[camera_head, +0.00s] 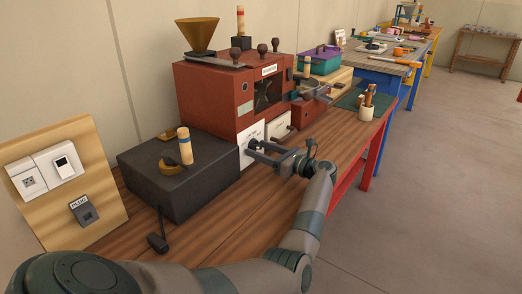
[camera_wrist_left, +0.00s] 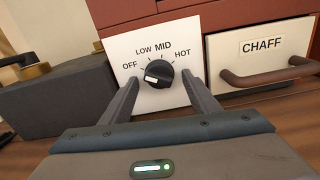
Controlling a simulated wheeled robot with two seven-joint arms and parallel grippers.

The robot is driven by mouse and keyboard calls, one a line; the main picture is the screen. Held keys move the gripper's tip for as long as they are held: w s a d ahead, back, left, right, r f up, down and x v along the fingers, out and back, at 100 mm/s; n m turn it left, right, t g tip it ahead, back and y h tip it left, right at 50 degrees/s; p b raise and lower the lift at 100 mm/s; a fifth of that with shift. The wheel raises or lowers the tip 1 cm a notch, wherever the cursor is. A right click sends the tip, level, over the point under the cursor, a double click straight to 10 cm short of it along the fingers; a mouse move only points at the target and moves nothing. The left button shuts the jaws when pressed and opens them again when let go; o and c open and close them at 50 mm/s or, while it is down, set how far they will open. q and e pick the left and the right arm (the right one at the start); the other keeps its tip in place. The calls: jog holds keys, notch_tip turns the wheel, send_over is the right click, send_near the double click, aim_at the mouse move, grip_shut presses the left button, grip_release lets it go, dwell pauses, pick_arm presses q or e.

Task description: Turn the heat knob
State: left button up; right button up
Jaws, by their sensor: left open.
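The heat knob (camera_wrist_left: 159,73) is a round black dial with a white mark. It sits on a white panel printed OFF, LOW, MID and HOT. The white mark is on its lower left side, nearest the OFF label. In the head view the white panel (camera_head: 250,132) is on the lower front of the red roaster (camera_head: 215,92), and the knob is hard to make out. My left gripper (camera_head: 254,149) reaches the panel; its open fingers (camera_wrist_left: 158,78) stand on either side of the knob, with gaps visible. My right gripper is not in view.
A CHAFF drawer (camera_wrist_left: 262,55) with a brown handle is right of the panel. A dark grey box (camera_head: 150,175) with a wooden-handled tool stands to the left.

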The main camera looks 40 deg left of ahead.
pick_arm(q)
jog(key=c, duration=1.1)
jog(key=shift+o, duration=0.2)
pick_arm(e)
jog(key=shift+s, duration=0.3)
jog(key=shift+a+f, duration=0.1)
